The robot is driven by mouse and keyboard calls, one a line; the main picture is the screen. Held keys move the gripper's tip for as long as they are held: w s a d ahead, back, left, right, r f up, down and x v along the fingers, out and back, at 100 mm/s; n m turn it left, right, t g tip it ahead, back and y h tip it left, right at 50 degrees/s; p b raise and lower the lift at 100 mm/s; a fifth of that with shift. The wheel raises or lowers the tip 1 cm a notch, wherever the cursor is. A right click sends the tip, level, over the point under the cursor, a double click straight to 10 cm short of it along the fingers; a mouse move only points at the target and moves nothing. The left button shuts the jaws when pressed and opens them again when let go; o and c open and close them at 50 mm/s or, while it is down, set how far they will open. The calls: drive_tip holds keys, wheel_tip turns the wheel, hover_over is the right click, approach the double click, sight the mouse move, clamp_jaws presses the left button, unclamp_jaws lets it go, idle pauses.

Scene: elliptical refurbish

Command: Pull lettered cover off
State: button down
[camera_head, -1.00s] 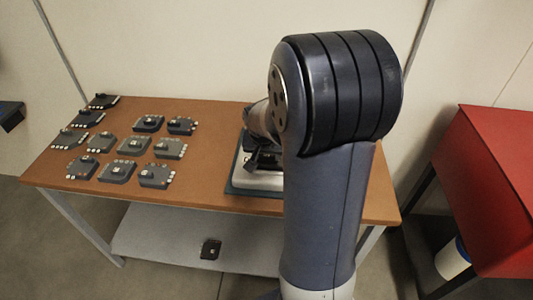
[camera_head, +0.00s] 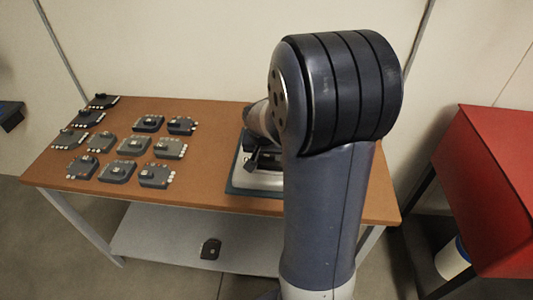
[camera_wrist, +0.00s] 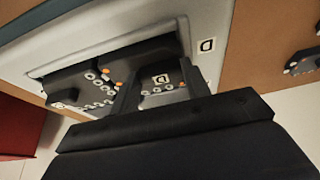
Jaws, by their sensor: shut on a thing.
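A light grey machine housing (camera_wrist: 100,35) with a recess fills the upper left of the wrist view. It also stands on a dark green mat in the head view (camera_head: 262,182), partly hidden by my arm. A dark cover with a white letter tag (camera_wrist: 162,79), apparently a D, shows in the recess, with white and orange dots below the tag. A matching letter tag (camera_wrist: 207,45) is on the housing. My gripper (camera_wrist: 160,90) reaches into the recess, its fingers shut on the lettered cover. Another dark dotted part (camera_wrist: 85,82) lies left of it. The gripping contact is partly hidden.
Several dark dotted units, one of them (camera_head: 133,146), lie in rows on the left of the brown table (camera_head: 215,160). Another (camera_head: 210,249) is on the lower shelf. A red cabinet (camera_head: 490,170) stands at the right, with a white container (camera_head: 453,258) below it.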

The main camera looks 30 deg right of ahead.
wheel_tip(320, 180, up, 17)
drive_tip(key=p, duration=1.2)
idle(0.7)
